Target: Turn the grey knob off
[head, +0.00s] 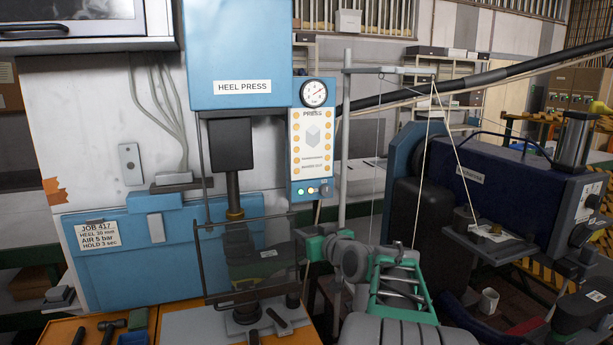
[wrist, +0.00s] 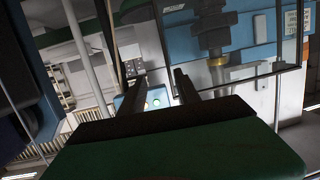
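A small grey knob (head: 325,191) sits at the right end of the bottom row of the heel press's control panel (head: 312,152), beside small lit buttons. Which way it points is too small to tell. My gripper (head: 303,238) is below this panel, beside the clear guard, apart from the knob. In the wrist view my gripper (wrist: 158,83) shows two dark fingers spread apart with nothing between them. The panel's lower part (wrist: 148,101), with pale round lights, shows between and beyond the fingers. I cannot make out the knob there.
The press's clear guard (head: 252,262) stands left of my gripper. A vertical grey post (head: 345,150) and thin cords rise behind my arm. A dark blue machine (head: 500,185) stands at the right. Tools (head: 110,328) lie on the orange bench at lower left.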

